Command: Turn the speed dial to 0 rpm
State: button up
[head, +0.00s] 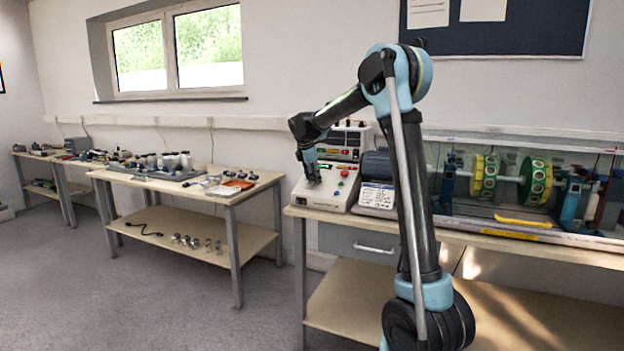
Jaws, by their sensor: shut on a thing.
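A light grey control box (333,192) with a sloped front stands at the left end of the right-hand bench. It carries red and green buttons on its panel. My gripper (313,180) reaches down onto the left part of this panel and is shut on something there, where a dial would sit. The speed dial itself is hidden behind my gripper, so its setting cannot be read. My arm comes in from the right and bends over the bench.
A display unit (345,140) stands behind the control box. A rotor rig (510,180) with green and yellow discs sits behind clear panels. Another bench (215,196) with parts stands left; floor between is clear.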

jog(key=shift+w, duration=0.2)
jog(key=o, duration=1.1)
jog(key=shift+d, duration=0.1)
jog(key=shift+s, duration=0.15)
jog(key=shift+s+r, duration=0.1)
jog(key=shift+r, duration=0.15)
jog(key=v, duration=1.1)
jog(key=shift+r, duration=0.1)
jog(key=shift+s, duration=0.1)
